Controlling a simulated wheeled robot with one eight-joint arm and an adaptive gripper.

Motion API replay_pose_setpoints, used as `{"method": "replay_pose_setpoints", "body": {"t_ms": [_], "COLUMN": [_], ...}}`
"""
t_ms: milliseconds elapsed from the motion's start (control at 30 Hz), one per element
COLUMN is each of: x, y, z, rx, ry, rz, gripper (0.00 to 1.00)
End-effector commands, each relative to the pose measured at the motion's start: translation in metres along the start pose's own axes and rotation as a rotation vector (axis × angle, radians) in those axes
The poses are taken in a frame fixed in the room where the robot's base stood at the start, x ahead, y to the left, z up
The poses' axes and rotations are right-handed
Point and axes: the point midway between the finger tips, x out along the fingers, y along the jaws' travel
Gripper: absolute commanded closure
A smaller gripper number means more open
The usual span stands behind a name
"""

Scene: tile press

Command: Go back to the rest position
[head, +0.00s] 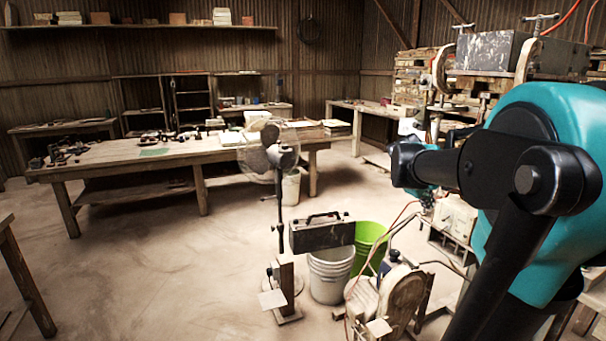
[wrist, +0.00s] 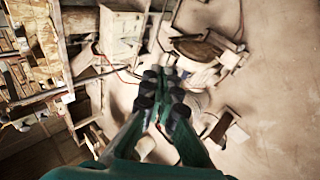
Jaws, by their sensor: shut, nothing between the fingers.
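My gripper (wrist: 161,100) shows in the wrist view, its dark fingertips close together with nothing held between them. It points down over the cluttered floor beside the press. In the head view my arm is raised at the right, and its dark and teal links hide part of the tile press (head: 490,52). The gripper's fingertips cannot be made out in the head view.
A standing fan (head: 268,150), a dark case (head: 320,232), white buckets (head: 330,275) and a green bucket (head: 369,243) stand in front of me. A long workbench (head: 110,160) is behind. Open floor (head: 150,260) lies to the left.

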Motion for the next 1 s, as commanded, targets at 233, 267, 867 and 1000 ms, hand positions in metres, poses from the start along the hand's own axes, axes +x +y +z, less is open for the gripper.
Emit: {"method": "replay_pose_setpoints", "body": {"t_ms": [233,267,867,1000], "x": [0.014,0.014,-0.002,-0.002], "y": [-0.171,-0.191,-0.352,-0.352], "z": [0.033,0.038,0.093,0.093], "rx": [0.314,0.350,0.648,0.647], "ry": [0.068,0.071,0.050,0.051], "rz": [-0.248,-0.280,-0.571,-0.570], "gripper": [1.00,1.00,1.00,1.00]}}
